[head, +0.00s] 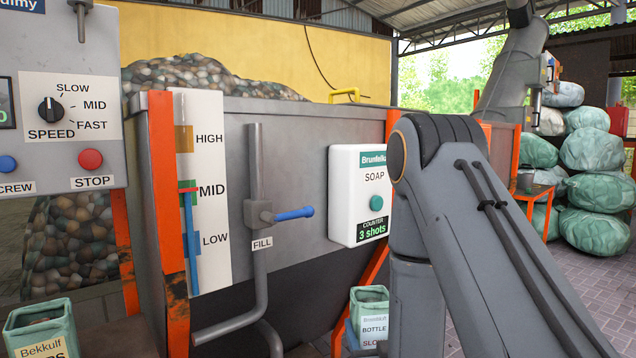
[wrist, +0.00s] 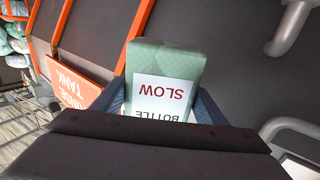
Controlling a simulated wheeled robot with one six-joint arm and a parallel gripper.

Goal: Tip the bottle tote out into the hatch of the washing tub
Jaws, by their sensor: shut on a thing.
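The green bottle tote (head: 371,304) is upright in the head view, low and just left of my arm, with a white label reading BOTTLE and SLOW. In the wrist view the tote (wrist: 165,63) fills the middle, its label upside down. My gripper (wrist: 162,110) is shut on it, with a blue finger on each side. In the head view the gripper is mostly hidden by my arm. A big grey tub (head: 290,130) with orange posts stands behind the tote. I cannot make out a hatch; my arm covers part of the tub.
A soap dispenser (head: 359,196) and a fill pipe (head: 257,180) with a blue handle (head: 294,213) stick out from the tub front. A level gauge (head: 201,190) is left of them. Another green tote (head: 40,328) stands lower left.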

